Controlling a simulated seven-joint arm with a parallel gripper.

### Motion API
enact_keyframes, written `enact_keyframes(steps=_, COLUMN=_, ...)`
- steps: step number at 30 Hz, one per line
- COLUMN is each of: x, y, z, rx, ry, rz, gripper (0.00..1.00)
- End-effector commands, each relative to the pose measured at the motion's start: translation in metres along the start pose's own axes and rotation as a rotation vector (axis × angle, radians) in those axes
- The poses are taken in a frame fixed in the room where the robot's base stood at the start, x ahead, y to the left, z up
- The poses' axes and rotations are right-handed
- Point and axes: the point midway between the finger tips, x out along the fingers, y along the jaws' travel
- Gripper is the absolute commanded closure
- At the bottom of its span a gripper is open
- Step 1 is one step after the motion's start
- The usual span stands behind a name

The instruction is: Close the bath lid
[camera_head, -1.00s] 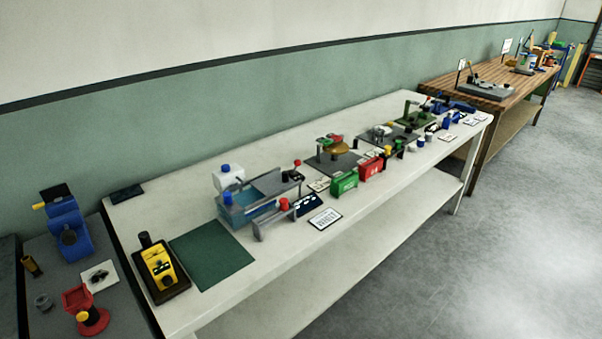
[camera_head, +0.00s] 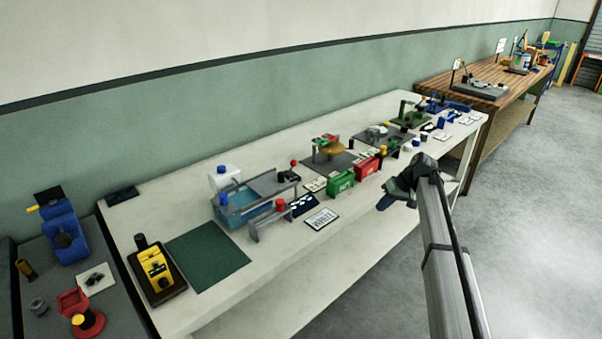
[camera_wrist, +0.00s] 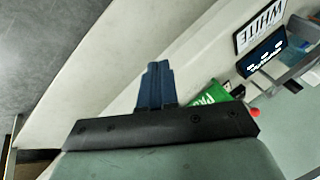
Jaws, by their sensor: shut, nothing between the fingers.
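The bath (camera_head: 240,204) is an open-topped tank with blue liquid on the white bench. Its grey lid (camera_head: 270,183) lies over the right part, leaving the left part uncovered. A red knob (camera_head: 293,163) stands near the lid's far right corner. My gripper (camera_head: 384,203) is over the bench's front edge, to the right of the bath and apart from it. In the wrist view its blue fingers (camera_wrist: 155,85) are together and empty. I cannot make out the lid clearly in the wrist view.
A white jug (camera_head: 222,178) stands behind the bath. A grey bracket with a red knob (camera_head: 280,205) and a white sign (camera_head: 321,219) are in front. A green mat (camera_head: 207,257) lies left.

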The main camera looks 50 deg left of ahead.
Motion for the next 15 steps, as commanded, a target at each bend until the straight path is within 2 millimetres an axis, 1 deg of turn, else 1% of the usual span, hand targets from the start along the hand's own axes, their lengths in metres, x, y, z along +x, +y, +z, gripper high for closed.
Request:
enact_keyframes(steps=1, x=0.000, y=-0.028, z=-0.043, rx=-0.060, ry=0.000, rz=-0.028, gripper=1.00)
enact_keyframes(steps=2, x=-0.001, y=-0.045, z=-0.060, rx=-0.091, ry=-0.001, rz=-0.046, gripper=1.00)
enact_keyframes(steps=3, x=-0.002, y=-0.068, z=-0.082, rx=-0.134, ry=0.000, rz=-0.068, gripper=1.00)
enact_keyframes(steps=5, x=-0.004, y=-0.102, z=-0.110, rx=-0.192, ry=-0.001, rz=-0.100, gripper=1.00)
enact_keyframes(steps=6, x=-0.004, y=-0.123, z=-0.127, rx=-0.228, ry=-0.001, rz=-0.119, gripper=1.00)
enact_keyframes(steps=9, x=-0.008, y=-0.167, z=-0.158, rx=-0.300, ry=-0.002, rz=-0.159, gripper=1.00)
enact_keyframes(steps=10, x=-0.008, y=-0.178, z=-0.165, rx=-0.317, ry=-0.002, rz=-0.170, gripper=1.00)
enact_keyframes(steps=12, x=-0.011, y=-0.198, z=-0.177, rx=-0.347, ry=-0.002, rz=-0.186, gripper=1.00)
enact_keyframes(steps=15, x=-0.011, y=-0.214, z=-0.185, rx=-0.373, ry=-0.002, rz=-0.201, gripper=1.00)
